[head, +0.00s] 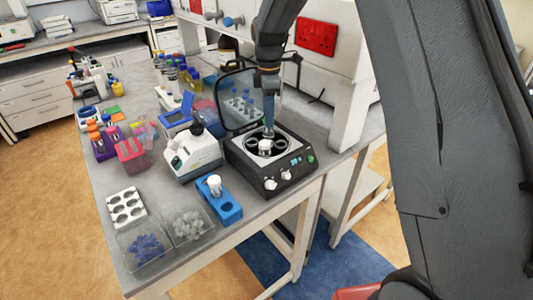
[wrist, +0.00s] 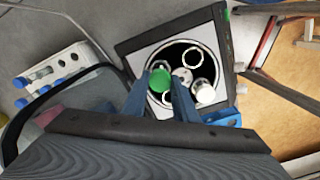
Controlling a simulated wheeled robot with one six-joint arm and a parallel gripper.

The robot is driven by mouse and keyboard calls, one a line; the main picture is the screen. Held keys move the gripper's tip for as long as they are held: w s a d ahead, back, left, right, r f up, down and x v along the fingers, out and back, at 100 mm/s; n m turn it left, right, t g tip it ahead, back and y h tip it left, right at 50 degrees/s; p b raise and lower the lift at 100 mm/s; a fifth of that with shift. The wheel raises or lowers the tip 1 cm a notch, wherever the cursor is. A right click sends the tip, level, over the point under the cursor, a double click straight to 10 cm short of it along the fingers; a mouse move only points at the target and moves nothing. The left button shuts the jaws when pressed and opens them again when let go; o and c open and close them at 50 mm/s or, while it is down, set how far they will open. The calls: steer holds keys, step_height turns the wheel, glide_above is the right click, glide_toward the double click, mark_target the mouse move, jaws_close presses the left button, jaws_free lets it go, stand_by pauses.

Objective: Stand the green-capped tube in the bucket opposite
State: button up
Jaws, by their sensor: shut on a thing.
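My gripper (wrist: 161,98) is shut on the green-capped tube (wrist: 160,80); in the wrist view the green cap sits between its fingers. In the head view my gripper (head: 268,122) points down over the far part of the open centrifuge (head: 243,164). The tube's body is hidden, so I cannot tell whether it is above a bucket or inside one. A white-capped tube (wrist: 204,92) stands in a bucket on the near side of the rotor; it also shows in the head view (head: 265,146). An empty bucket (wrist: 192,58) shows its ring. The bucket below the held tube is hidden.
The centrifuge's clear lid (head: 238,100) stands raised behind the rotor. A blue rack (head: 228,212) with a white-capped tube is at the front. A white instrument (head: 192,152) stands left of the centrifuge. Two clear bins and a white rack (head: 125,208) are at the front left.

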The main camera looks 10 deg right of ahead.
steer(key=shift+f+b, duration=0.4)
steer(key=shift+f, duration=0.65)
steer(key=o, duration=0.9)
